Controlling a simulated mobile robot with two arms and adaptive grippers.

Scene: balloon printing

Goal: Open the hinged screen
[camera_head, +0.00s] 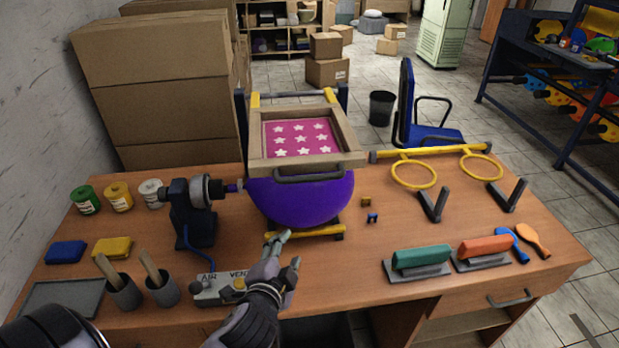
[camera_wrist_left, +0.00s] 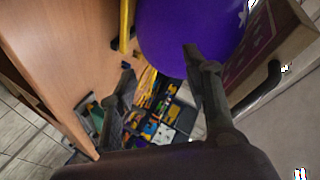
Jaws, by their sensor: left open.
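The hinged screen (camera_head: 257,150) is a wooden frame around pink mesh with white stars. It lies lowered over the purple balloon (camera_head: 305,200), with its hinge side at the back. A dark handle (camera_head: 320,173) runs along its front edge. My left gripper (camera_head: 287,250) is open and empty, in front of and below the handle, apart from it. In the left wrist view, the gripper (camera_wrist_left: 160,66) has the balloon (camera_wrist_left: 185,30) beside its fingers, and the screen's frame (camera_wrist_left: 250,55) and handle (camera_wrist_left: 262,88) are to the right. My right gripper is not in view.
An air nozzle device (camera_head: 193,210) stands left of the balloon, and an AIR/VENT control box (camera_head: 215,290) lies near the front edge. Ink jars, cups and sponges are on the left. Yellow rings (camera_head: 414,174) and squeegees (camera_head: 420,258) are on the right.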

